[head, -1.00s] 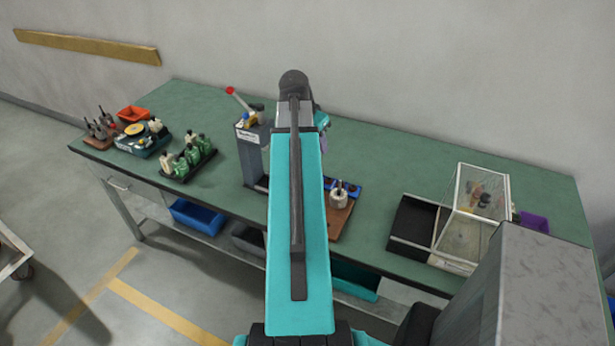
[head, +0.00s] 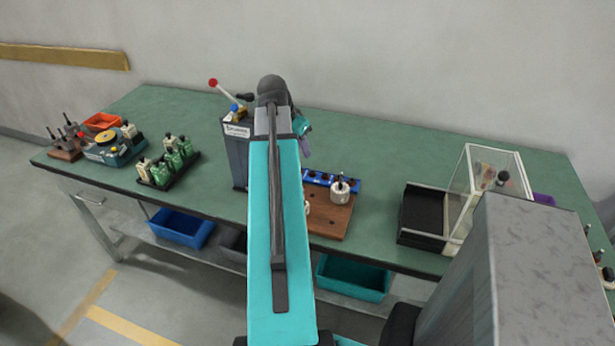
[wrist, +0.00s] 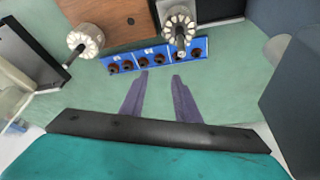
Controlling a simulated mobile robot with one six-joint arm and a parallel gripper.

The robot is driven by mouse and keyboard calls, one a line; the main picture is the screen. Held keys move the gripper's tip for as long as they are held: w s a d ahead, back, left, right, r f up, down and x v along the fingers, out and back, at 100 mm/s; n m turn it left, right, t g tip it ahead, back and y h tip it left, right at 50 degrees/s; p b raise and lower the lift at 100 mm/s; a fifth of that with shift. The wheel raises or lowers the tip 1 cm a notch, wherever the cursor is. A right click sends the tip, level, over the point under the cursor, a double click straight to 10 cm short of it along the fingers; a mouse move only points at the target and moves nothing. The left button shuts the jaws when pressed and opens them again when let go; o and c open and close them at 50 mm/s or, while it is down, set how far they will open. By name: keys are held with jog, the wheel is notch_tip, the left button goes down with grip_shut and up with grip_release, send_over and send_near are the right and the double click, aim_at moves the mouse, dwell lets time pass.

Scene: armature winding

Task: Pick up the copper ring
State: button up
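In the wrist view a blue rack (wrist: 200,53) holds a row of several small dark-brown round pieces (wrist: 143,61). They may include the copper ring, but they are too small to tell. My gripper (wrist: 160,74) has its two purple fingers apart with nothing between them. The fingertips point at the rack and appear just short of it. In the head view the rack (head: 325,184) lies on the bench right of my arm, and my purple fingers (head: 305,147) show partly past the arm's end.
A brown wooden board (head: 332,218) with pale slotted cylinders (head: 341,193) adjoins the rack. A grey press (head: 236,150) stands to the left. A black tray (head: 420,215) and a clear-sided case (head: 487,165) stand to the right. Bench (head: 375,150) behind the rack is clear.

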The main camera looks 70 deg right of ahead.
jog(key=shift+w, duration=0.1)
jog(key=p, duration=0.2)
send_near(313, 175)
jog(key=shift+d+f, duration=0.1)
jog(key=shift+f, duration=0.3)
dwell(0.4)
jog(key=shift+f, duration=0.1)
jog(key=shift+d+p+x, duration=0.2)
jog(key=shift+p+x, duration=0.2)
jog(key=shift+x, duration=0.75)
jog(key=shift+p+x, duration=0.3)
jog(key=shift+x, duration=1.05)
